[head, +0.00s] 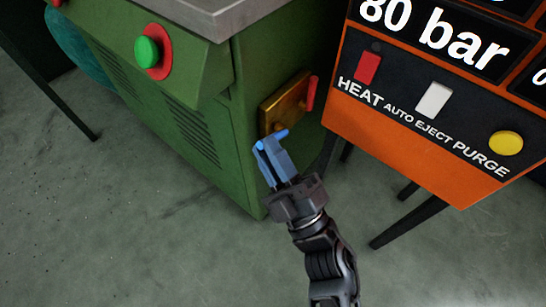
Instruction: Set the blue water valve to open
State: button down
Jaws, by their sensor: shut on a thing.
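The blue water valve's handle (281,133) shows as a small bright blue bar at the lower edge of a brass plate (285,101) on the green machine's side. My gripper (268,147) reaches up to it from below, its bluish fingers closed around part of the handle. The fingers hide much of the handle and its pivot, so its exact angle is hard to tell. A red handle (312,93) sits at the right edge of the same brass plate, apart from my gripper.
The green machine (215,130) carries a green button (147,51) on a red surround. An orange and black control panel (440,110) with red, white and yellow controls stands close on the right. Open grey floor (150,240) lies in front and to the left.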

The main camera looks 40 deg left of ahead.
jog(key=shift+s+f+n+g+y+b, duration=0.1)
jog(key=shift+f+n+g+y+b, duration=0.15)
jog(key=shift+n+g+b, duration=0.25)
jog(key=shift+f+n+g+y+b, duration=0.2)
jog(key=shift+f+n+y+b, duration=0.05)
jog(key=shift+n, duration=0.45)
jog(key=c, duration=1.4)
grip_release()
jog(key=p+v, duration=0.1)
jog(key=v, duration=0.6)
jog(key=shift+d+f, duration=0.15)
jog(key=shift+d, duration=0.25)
